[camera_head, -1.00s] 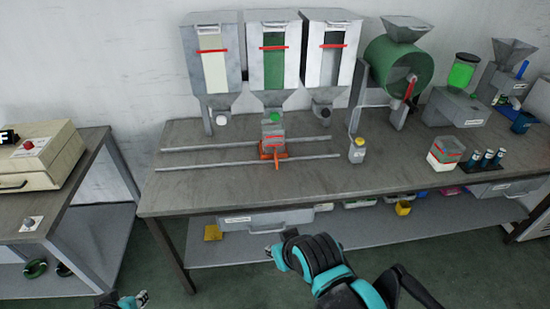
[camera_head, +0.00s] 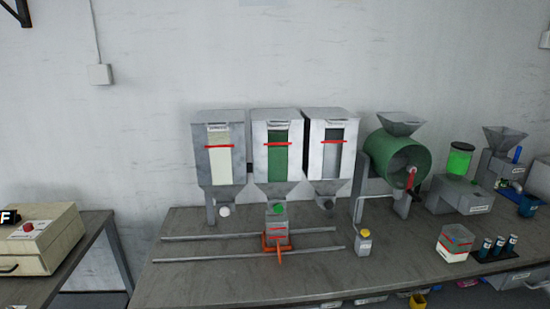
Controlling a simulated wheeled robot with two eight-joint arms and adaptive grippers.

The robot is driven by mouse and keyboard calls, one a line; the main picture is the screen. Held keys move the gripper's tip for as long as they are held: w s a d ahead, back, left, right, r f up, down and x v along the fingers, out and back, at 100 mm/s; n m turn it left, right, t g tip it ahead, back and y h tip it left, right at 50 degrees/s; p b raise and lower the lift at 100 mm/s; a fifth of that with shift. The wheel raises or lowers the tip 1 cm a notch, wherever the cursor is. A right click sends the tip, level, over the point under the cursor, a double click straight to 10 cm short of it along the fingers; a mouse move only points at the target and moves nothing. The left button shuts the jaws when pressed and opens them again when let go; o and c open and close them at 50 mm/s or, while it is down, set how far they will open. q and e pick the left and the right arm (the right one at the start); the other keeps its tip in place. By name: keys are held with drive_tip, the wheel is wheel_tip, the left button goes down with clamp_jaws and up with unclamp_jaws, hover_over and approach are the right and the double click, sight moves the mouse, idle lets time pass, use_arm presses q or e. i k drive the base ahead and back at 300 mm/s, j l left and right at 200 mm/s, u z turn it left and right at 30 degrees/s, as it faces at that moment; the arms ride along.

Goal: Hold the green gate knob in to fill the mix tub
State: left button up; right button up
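The green gate knob (camera_head: 277,208) is at the bottom outlet of the middle hopper (camera_head: 277,150), whose window shows green material. A small grey tub (camera_head: 276,224) stands on an orange carriage (camera_head: 278,242) on the rails, directly below that knob. I cannot see into the tub. A red line crosses the hopper window. Neither of my grippers is in view.
A hopper with a white knob (camera_head: 224,211) stands left and one with a dark knob (camera_head: 326,202) right. Two rails (camera_head: 200,258) run along the bench. A small yellow-topped box (camera_head: 364,243), a clear container (camera_head: 455,245) and a green drum (camera_head: 395,160) are right.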

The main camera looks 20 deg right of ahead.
sight(277, 208)
drive_tip(key=i+j+z, duration=0.35)
drive_tip(key=i+j, duration=0.15)
drive_tip(key=j, duration=0.2)
drive_tip(key=i+j+z, duration=0.15)
drive_tip(key=j, duration=0.2)
drive_tip(key=i+j+z, duration=0.2)
drive_tip(key=j, duration=0.25)
